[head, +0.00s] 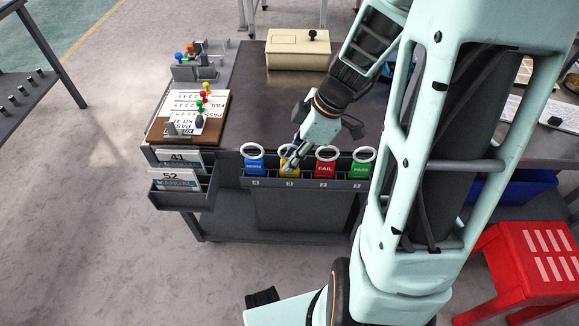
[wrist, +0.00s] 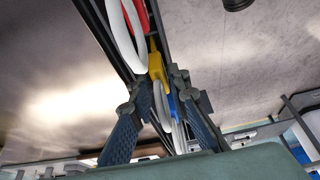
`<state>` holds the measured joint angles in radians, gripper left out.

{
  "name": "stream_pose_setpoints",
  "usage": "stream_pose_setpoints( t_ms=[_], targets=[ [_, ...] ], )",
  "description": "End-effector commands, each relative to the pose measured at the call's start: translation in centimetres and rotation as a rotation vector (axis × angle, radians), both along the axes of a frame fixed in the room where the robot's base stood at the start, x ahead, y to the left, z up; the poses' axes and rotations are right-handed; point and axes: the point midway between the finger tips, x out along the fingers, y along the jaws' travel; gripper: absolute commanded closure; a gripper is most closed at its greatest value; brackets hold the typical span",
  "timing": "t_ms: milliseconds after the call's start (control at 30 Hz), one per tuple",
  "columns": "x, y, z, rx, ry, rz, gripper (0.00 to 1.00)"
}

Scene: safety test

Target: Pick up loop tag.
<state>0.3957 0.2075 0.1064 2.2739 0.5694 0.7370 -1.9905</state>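Several loop tags with white ring tops stand in a row in a dark rack (head: 315,184) on the bench's front edge. They are a blue tag (head: 256,167), a yellow tag (head: 289,170), a red FAIL tag (head: 326,169) and a green PASS tag (head: 360,171). My gripper (head: 292,158) is at the yellow tag and hides part of its loop. In the wrist view, my gripper (wrist: 162,80) has its fingers apart, one on each side of the yellow tag (wrist: 156,66) and its white loop. The blue tag (wrist: 173,105) shows behind, the red tag (wrist: 139,14) nearer the top. Contact is unclear.
A board with papers and coloured pins (head: 190,113) lies left on the bench, above a card holder (head: 180,178). A beige box (head: 298,50) stands at the back. A red stool (head: 525,265) is at right. The neighbouring tags stand close on both sides.

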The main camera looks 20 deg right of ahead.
Motion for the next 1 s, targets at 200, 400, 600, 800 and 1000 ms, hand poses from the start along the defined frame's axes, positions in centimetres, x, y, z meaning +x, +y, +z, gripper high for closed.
stream_pose_setpoints(
  t_ms=[200,400,600,800,1000],
  targets=[
    [0.13,0.39,-0.93,0.000,0.000,-0.001,0.84],
    [0.13,0.37,-0.88,0.000,-0.001,-0.001,0.92],
    [0.14,0.35,-0.86,0.000,-0.001,-0.001,1.00],
    [0.16,0.37,-0.82,0.000,-0.001,-0.001,1.00],
    [0.52,0.62,-0.34,0.000,-0.001,0.000,1.00]
  ],
)
